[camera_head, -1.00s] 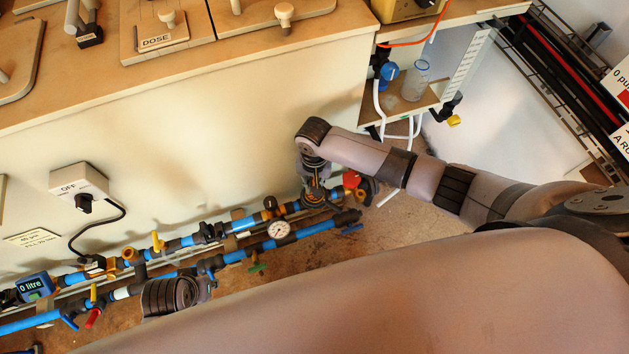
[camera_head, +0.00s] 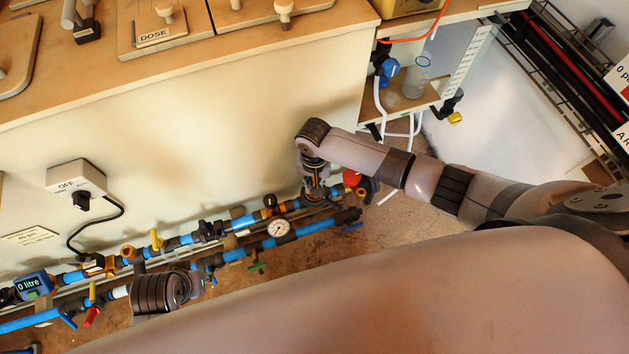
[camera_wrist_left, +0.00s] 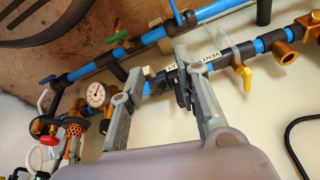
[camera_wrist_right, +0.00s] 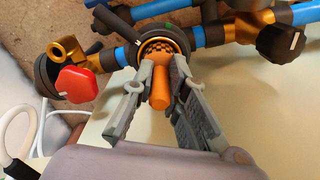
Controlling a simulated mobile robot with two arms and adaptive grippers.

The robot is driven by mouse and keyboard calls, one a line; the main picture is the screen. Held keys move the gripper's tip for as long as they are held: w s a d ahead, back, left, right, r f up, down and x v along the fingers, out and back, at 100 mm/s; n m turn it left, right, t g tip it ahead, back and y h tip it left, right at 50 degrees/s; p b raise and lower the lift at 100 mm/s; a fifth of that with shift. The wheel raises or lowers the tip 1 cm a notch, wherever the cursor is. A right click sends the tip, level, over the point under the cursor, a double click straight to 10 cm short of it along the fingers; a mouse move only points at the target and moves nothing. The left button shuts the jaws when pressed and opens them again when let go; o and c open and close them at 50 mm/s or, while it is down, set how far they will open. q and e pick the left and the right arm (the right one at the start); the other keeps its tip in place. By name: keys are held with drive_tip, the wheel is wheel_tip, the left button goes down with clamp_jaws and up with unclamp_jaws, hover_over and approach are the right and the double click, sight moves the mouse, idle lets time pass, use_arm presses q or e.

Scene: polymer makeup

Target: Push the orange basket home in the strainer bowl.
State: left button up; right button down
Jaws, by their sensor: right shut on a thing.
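The orange basket (camera_wrist_right: 160,90) shows in the right wrist view as a dark-holed mesh disc with an orange stem towards me. It sits in the round dark mouth of the strainer bowl (camera_wrist_right: 143,52); how deep it sits I cannot tell. My right gripper (camera_wrist_right: 156,75) is shut on the basket's stem. The basket also shows at the left of the left wrist view (camera_wrist_left: 74,128). My left gripper (camera_wrist_left: 158,68) is open, its fingers apart in front of the labelled pipe, away from the basket. In the head view my right gripper (camera_head: 316,190) largely hides the basket.
A red knob (camera_wrist_right: 77,83) is just left of the bowl, and a black knob (camera_wrist_right: 283,42) is to its right. A pressure gauge (camera_head: 278,228) and several coloured valve handles line the blue pipes. The pale cabinet wall (camera_head: 200,120) stands close behind.

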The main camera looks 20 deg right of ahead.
use_arm(q)
drive_tip(key=shift+s+r, duration=0.25)
drive_tip(key=shift+r, duration=0.45)
use_arm(e)
drive_tip(key=shift+f, duration=0.4)
use_arm(q)
drive_tip(key=shift+r, duration=0.1)
use_arm(e)
drive_tip(key=shift+f, duration=0.1)
drive_tip(key=shift+f+b, duration=0.1)
drive_tip(key=shift+b, duration=0.2)
drive_tip(key=shift+f, duration=0.35)
use_arm(q)
drive_tip(key=shift+a+r+b, duration=0.1)
drive_tip(key=shift+r+b, duration=0.2)
drive_tip(key=shift+r, duration=1.1)
use_arm(e)
drive_tip(key=shift+f, duration=0.2)
use_arm(q)
drive_tip(key=shift+r, duration=0.15)
